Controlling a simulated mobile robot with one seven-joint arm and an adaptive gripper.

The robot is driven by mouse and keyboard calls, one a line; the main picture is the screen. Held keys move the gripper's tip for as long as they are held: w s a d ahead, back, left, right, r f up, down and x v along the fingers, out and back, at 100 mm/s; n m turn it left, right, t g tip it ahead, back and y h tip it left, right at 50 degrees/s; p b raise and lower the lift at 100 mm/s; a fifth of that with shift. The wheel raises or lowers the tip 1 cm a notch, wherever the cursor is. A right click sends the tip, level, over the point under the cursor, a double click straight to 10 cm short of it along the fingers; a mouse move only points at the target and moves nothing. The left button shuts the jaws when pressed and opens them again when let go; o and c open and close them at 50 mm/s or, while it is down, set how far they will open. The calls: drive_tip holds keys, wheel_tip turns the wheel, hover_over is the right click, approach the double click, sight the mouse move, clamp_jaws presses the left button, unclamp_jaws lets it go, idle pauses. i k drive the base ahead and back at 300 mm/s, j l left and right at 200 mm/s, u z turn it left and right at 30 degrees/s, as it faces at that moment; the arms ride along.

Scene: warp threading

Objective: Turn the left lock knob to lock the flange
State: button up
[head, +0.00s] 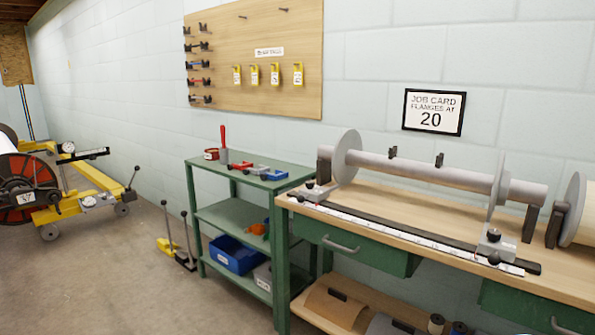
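A grey beam (420,171) lies level across dark supports on the wooden bench top. A left flange disc (347,156) stands upright near its left end. A right flange disc (497,187) stands near its right end. Two small dark fittings, the left one (393,152) and the right one (439,160), stick up from the tube between the discs. A left metal block (316,194) with small dark knobs sits on the rail below the left flange. A similar right block (494,242) has a dark knob on top. I cannot tell which part is the left lock knob, or its setting. My gripper is not in view.
A white ruler (420,238) runs along the bench's front. A green shelf cart (235,210) with tools stands left of the bench. A job card (434,112) reading 20 hangs above. Another flanged roll (575,210) is at the right edge. Floor (130,280) is open at left.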

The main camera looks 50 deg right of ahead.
sight(310, 184)
drive_tip(key=z, duration=1.2)
